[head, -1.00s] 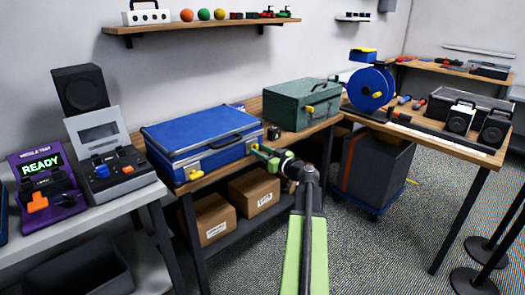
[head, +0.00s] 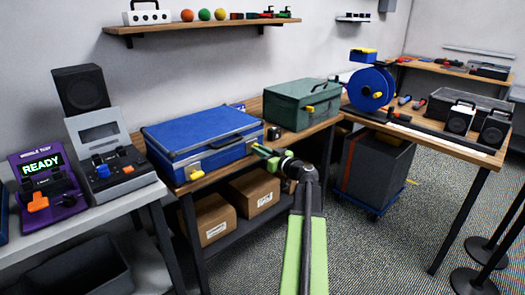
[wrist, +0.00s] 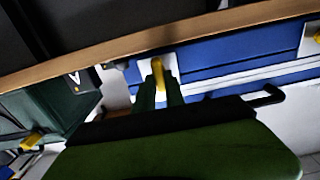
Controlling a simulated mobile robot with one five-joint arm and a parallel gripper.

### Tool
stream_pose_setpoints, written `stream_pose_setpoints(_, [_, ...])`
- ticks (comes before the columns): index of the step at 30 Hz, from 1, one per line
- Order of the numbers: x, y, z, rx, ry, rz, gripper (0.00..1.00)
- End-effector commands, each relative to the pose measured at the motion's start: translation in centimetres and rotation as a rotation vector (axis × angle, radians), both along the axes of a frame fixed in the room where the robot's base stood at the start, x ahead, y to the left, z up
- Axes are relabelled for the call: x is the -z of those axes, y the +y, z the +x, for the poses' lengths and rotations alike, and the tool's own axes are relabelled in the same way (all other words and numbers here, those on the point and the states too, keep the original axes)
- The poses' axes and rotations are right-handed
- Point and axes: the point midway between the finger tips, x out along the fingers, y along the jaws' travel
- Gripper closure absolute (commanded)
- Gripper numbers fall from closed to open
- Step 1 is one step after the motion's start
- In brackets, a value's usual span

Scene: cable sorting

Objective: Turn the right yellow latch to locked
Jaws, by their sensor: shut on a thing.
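The blue case (head: 200,138) lies closed on the wooden bench, with two yellow latches on its front. The right yellow latch is mostly hidden by my gripper (head: 262,151) in the head view. In the wrist view, which is turned over, this yellow latch (wrist: 157,72) sits between the two dark green fingers of my gripper (wrist: 159,92). The fingers are shut on it, and it points roughly along them. The left yellow latch (head: 195,174) is free, and it also shows at the right edge of the wrist view (wrist: 317,37).
A green toolbox (head: 302,104) with a yellow latch stands right of the blue case, with a small black item (head: 274,133) between them. The bench edge runs close below the case front. Cardboard boxes (head: 254,192) sit on the shelf beneath.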

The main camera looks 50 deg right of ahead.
Motion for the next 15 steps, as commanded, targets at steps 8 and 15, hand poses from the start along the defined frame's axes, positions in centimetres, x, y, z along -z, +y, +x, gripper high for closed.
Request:
stream_pose_setpoints(8, [0.11,-0.18,-0.28,0.010,-0.005,0.120,1.00])
stream_pose_setpoints(15, [0.19,-0.24,-0.32,0.008,-0.019,0.326,1.00])
